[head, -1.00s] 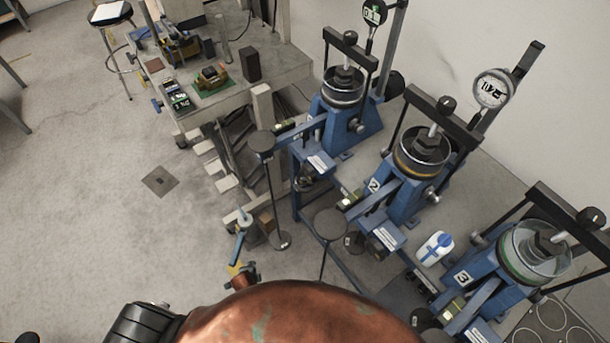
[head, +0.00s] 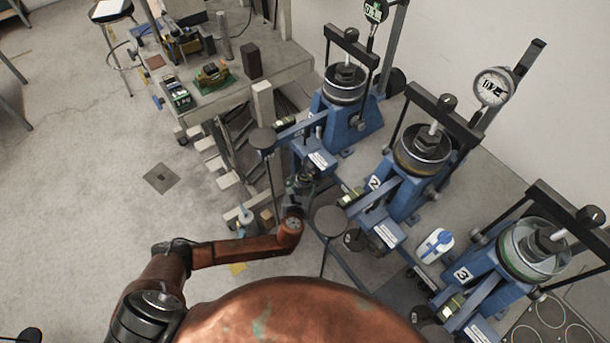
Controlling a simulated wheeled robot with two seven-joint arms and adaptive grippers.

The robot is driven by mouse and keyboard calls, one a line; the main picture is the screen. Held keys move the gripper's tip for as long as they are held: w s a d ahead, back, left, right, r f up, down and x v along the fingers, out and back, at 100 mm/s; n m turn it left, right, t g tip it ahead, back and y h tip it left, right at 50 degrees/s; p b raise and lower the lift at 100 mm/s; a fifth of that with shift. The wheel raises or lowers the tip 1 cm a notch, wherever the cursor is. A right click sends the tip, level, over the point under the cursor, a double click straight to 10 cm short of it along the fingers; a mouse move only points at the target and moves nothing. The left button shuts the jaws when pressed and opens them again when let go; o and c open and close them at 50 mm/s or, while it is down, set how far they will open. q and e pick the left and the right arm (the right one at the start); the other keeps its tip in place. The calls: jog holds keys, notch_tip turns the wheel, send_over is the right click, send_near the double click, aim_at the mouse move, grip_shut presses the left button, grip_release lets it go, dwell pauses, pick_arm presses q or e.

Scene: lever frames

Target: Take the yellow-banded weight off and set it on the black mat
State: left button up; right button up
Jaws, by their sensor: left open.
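My left gripper (head: 301,184), dark at the end of my copper arm, is open beside the lower front of the number 1 blue lever frame (head: 345,125). Dark parts there overlap it, so contact cannot be told. The number 2 frame (head: 408,188) and number 3 frame (head: 490,283) stand to its right. Dark round weights (head: 354,239) show low by the number 2 frame; no yellow band can be made out on them. A dark grey mat with pale rings (head: 532,333) lies at bottom right; I cannot tell whether it is the black mat. My right gripper is out of view.
A workbench (head: 240,90) with tools is at upper left. A white and blue bottle (head: 435,246) stands between frames 2 and 3.

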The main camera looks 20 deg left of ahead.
aim_at(304, 177)
pick_arm(q)
jog(key=b+x, duration=0.1)
jog(key=x, duration=0.3)
jog(key=shift+w+a, duration=0.1)
jog(key=shift+a, duration=0.05)
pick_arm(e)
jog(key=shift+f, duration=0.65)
pick_arm(q)
jog(key=shift+c, duration=0.2)
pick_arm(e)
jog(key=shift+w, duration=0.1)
pick_arm(q)
jog(key=c, duration=1.2)
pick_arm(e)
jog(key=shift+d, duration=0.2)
pick_arm(q)
jog(key=shift+r, duration=0.15)
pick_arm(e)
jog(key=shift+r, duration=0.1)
